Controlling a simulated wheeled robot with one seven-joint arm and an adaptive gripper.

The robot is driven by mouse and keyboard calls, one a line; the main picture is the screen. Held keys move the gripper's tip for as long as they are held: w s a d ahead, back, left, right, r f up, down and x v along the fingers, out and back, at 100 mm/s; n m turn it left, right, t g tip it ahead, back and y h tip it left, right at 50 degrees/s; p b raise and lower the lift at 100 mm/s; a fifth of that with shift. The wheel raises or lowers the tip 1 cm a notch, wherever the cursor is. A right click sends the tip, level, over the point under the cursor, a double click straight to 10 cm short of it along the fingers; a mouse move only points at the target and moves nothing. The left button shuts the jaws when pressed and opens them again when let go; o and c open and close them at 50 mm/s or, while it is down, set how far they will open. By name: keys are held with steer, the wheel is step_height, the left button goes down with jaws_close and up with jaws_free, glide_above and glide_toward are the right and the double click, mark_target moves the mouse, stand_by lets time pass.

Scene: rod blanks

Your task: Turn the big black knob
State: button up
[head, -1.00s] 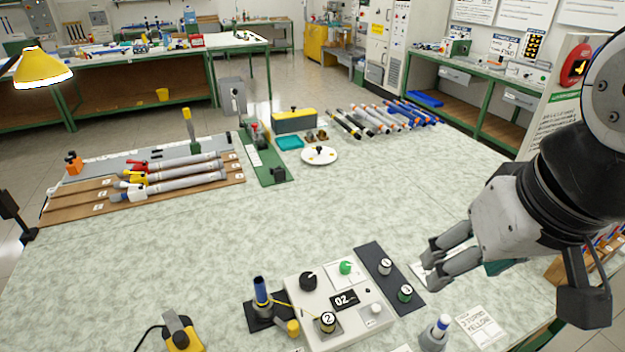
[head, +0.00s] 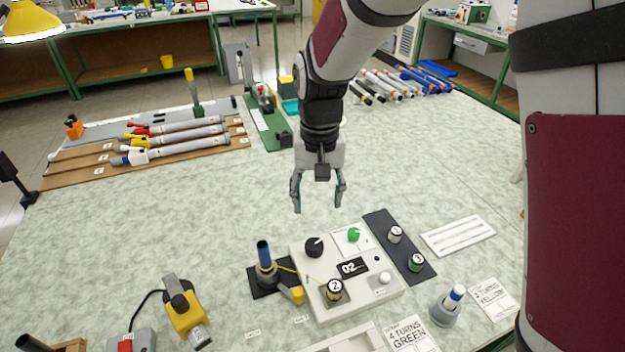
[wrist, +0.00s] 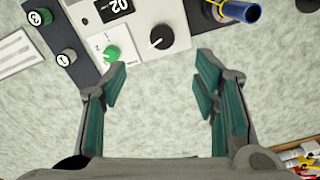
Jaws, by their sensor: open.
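The big black knob (head: 314,246) sits at the back left of a light grey control box (head: 336,311), with a white pointer line on it. It also shows in the wrist view (wrist: 161,37), at the top middle, ahead of my fingers. A smaller green knob (head: 354,234) is to its right on the box. My gripper (head: 318,205) is open and empty, pointing down above the table just behind the box. In the wrist view my gripper (wrist: 160,80) has its fingers spread wide and the knob lies beyond the fingertips, apart from them.
A blue-topped post (head: 264,256) stands left of the box, joined by a yellow cord. A dark strip with two numbered knobs (head: 396,234) lies to the right. A yellow tool (head: 184,309) is at front left.

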mark_target(315, 243)
steer(key=f, duration=0.5)
steer(key=f+b, duration=0.1)
steer(key=f, duration=0.8)
steer(key=shift+w+a+f+b, duration=0.15)
steer(key=shift+a+f+b, duration=0.1)
steer(key=shift+f+b, duration=0.1)
steer(key=c, duration=1.2)
